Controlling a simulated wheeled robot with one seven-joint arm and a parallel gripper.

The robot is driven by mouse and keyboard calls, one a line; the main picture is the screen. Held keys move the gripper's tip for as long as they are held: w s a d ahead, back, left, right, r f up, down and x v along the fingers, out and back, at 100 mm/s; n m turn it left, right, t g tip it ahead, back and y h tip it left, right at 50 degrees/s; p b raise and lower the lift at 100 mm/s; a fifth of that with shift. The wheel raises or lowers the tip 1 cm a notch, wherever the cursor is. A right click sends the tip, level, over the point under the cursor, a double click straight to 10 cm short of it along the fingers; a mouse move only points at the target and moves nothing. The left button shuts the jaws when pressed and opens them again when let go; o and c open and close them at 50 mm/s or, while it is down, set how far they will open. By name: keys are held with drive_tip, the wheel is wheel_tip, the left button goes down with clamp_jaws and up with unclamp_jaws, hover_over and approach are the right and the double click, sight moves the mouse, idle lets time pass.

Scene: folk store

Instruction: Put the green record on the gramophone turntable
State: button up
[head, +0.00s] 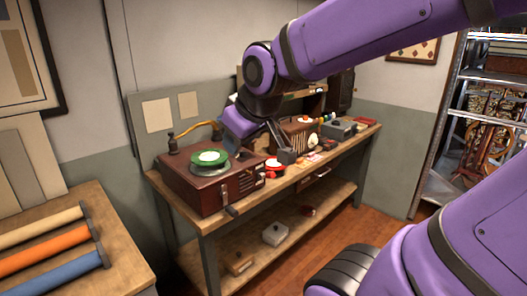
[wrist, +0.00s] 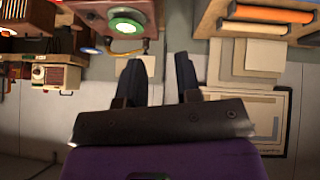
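The green record (head: 209,157) with its pale label lies on top of the silver platter of the gramophone (head: 190,187), a dark red wooden box. A rim of the platter (head: 212,171) shows below the record's near edge. The wrist view, turned upside down, also shows the green record (wrist: 125,26) on the gramophone. My gripper (wrist: 158,62) is open, with its two dark fingers apart and nothing between them. In the head view it is to the right of the record and apart from it.
A red disc (head: 271,165) lies right of the gramophone. A brown radio (head: 297,131) and several small items fill the rest of the workbench (head: 345,146). A curved brass arm (head: 195,128) rises behind the record. Coloured rolls (head: 48,246) lie on a table at left.

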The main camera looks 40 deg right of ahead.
drive_tip(key=s+a+r+m+g, duration=0.1)
drive_tip(key=s+a+m+g, duration=0.1)
drive_tip(key=s, duration=0.7)
drive_tip(key=shift+s+a+y, duration=0.2)
drive_tip(key=shift+s+y, duration=0.1)
drive_tip(key=shift+s, duration=0.1)
